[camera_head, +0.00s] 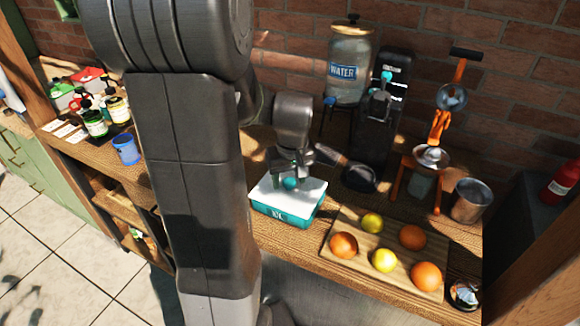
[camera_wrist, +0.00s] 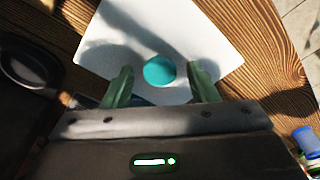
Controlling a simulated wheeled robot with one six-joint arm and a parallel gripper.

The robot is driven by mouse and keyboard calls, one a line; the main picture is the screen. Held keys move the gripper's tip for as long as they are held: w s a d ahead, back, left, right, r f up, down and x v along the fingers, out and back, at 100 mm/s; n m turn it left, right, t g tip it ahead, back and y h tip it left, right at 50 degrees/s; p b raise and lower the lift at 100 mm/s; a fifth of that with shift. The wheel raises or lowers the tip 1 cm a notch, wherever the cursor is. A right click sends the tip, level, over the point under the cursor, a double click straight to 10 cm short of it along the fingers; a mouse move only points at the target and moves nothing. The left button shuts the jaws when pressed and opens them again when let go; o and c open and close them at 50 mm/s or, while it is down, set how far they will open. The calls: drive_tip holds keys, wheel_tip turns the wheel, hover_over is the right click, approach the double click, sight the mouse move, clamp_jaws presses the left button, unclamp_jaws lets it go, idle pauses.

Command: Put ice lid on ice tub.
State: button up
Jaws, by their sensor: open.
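The teal ice tub (camera_head: 286,217) stands on the wooden table, with a label on its front. The white ice lid (camera_head: 308,194) lies over the tub's top, and its teal round knob (camera_head: 290,184) points up. I cannot tell whether its edges are fully seated. In the wrist view the lid (camera_wrist: 165,30) fills the upper middle and its knob (camera_wrist: 159,71) shows clearly. My gripper (camera_head: 289,172) is just above the lid. Its green fingers (camera_wrist: 159,76) are open on either side of the knob, with a gap at each side.
A cutting board (camera_head: 340,256) with several fruits lies in front right. A black machine (camera_head: 385,125) and water dispenser (camera_head: 349,70) stand behind. A blue cup (camera_head: 127,149) is at left.

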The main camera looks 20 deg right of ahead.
sight(291, 194)
drive_tip(key=shift+r+p, duration=0.3)
drive_tip(key=shift+r, duration=0.25)
wheel_tip(291, 194, up, 12)
drive_tip(key=s, duration=0.1)
drive_tip(key=shift+s+f+b, duration=0.2)
drive_tip(key=shift+s+b, duration=0.15)
drive_tip(key=shift+s, duration=0.05)
drive_tip(key=shift+a, duration=0.15)
